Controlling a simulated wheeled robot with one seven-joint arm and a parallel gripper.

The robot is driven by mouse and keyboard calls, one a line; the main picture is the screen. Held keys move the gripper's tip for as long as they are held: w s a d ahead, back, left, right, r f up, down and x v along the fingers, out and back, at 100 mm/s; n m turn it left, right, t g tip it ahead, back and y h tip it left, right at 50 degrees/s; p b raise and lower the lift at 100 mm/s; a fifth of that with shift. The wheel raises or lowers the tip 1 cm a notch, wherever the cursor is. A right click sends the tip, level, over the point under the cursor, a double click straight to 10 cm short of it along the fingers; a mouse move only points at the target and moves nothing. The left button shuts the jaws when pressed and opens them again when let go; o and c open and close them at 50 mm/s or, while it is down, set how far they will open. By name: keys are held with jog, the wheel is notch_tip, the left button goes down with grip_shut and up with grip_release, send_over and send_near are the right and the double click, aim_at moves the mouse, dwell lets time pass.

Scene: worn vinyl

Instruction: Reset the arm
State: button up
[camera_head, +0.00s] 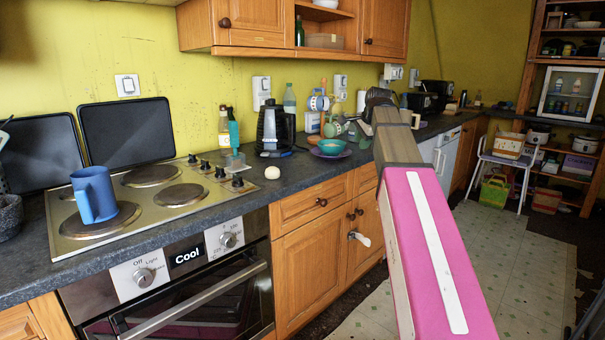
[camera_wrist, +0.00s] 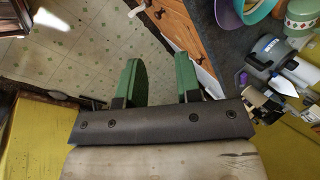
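My gripper (camera_wrist: 159,62) shows in the wrist view with its two green fingers apart. Only floor and part of the wooden cabinet front show between and beyond them, so it is open and holds nothing. I cannot tell the exact gap to the counter items there.
The dark counter (camera_head: 284,178) holds a teal bowl (camera_head: 331,147), a white ball (camera_head: 271,171) and several bottles. A blue mug (camera_head: 93,195) stands on the hob (camera_head: 150,205). Wooden cabinets (camera_head: 310,230) are below. The tiled floor (camera_head: 500,260) at right is open.

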jog(key=s+f+n+g, duration=0.1)
jog(key=s+f+n, duration=0.3)
jog(key=f, duration=1.2)
jog(key=s+a+f+n+g+h, duration=0.1)
jog(key=s+f+n, duration=0.4)
jog(key=s+f, duration=0.7)
jog(key=s+a+f+n+g, duration=0.1)
jog(key=s+f+n+g, duration=0.2)
jog(key=s+f, duration=0.6)
notch_tip(320, 180, down, 11)
jog(key=shift+a+r+n+h, duration=0.1)
jog(key=shift+a+n+h, duration=0.25)
jog(key=shift+n, duration=0.55)
jog(key=shift+d, duration=0.1)
